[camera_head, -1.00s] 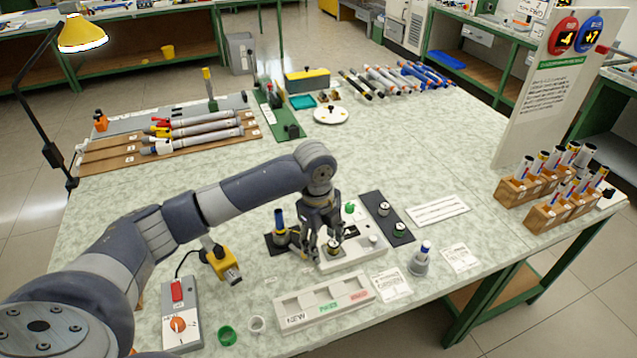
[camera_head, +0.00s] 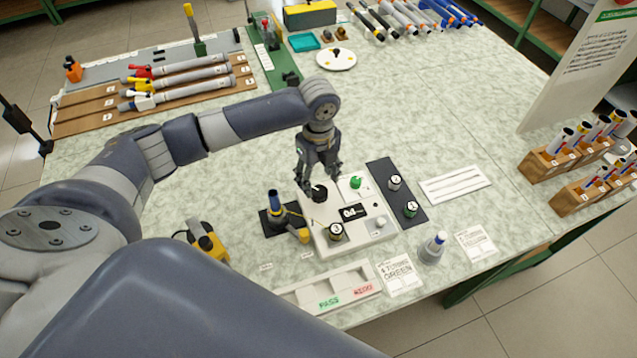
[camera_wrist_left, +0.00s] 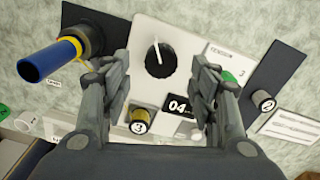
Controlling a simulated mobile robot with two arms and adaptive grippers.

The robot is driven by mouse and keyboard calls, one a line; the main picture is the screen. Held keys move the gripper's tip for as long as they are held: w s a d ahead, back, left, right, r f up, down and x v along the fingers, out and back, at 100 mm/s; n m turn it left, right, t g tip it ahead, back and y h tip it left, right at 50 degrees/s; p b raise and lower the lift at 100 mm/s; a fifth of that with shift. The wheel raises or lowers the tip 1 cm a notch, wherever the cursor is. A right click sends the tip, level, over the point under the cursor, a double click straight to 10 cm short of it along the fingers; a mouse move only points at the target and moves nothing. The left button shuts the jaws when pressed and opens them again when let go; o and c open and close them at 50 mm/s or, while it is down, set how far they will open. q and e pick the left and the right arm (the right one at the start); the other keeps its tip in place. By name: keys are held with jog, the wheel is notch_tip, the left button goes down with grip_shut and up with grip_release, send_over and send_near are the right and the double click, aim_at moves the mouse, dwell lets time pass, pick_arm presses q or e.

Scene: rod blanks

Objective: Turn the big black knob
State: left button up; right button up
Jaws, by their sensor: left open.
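The big black knob (camera_head: 319,192) is on the upper left of a white panel box (camera_head: 325,237). In the left wrist view the knob (camera_wrist_left: 161,59) is round and black with a white pointer line pointing up, on a white face. My left gripper (camera_head: 318,185) is open and points down at the knob. In the wrist view its two fingers (camera_wrist_left: 160,80) stand apart, one on either side of the knob, with the knob in the gap beyond the tips. I cannot tell whether they touch it. My right gripper is not in view.
The panel also carries a display reading 04 (camera_head: 353,212), a green knob (camera_head: 355,182) and a yellow-ringed part marked 3 (camera_head: 336,232). A blue-topped piece (camera_head: 275,202) stands close left. A black strip (camera_head: 398,190) with numbered parts lies right. A pass/reject tray (camera_head: 330,288) is in front.

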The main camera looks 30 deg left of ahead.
aim_at(318, 190)
pick_arm(q)
notch_tip(318, 190, down, 4)
jog(key=shift+w+f, duration=0.1)
jog(key=shift+f, duration=0.1)
jog(key=shift+c, duration=0.8)
jog(key=c, duration=0.9)
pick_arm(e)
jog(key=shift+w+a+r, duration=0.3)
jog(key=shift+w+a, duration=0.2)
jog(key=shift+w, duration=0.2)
